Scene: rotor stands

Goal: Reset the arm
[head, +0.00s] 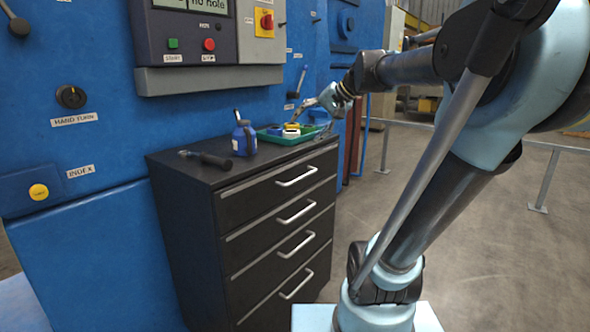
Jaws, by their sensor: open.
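My arm (405,68) reaches from the right side of the head view across to the left. My gripper (312,118) is at its far end, over the right part of a green tray (272,138) on top of the dark drawer cabinet. Its fingers are spread apart, and I see nothing held between them. The gripper is small in this view, so its exact height above the tray is hard to tell. Some small yellow, white and blue items (291,131) lie in the tray, just left of and below the fingers.
The black cabinet (190,180) has several drawers, all shut. A blue bottle (244,140) and a dark-handled tool (206,158) stand and lie left of the tray. A blue machine with a control panel (205,35) rises behind. Open floor (460,230) and a railing (545,180) are at right.

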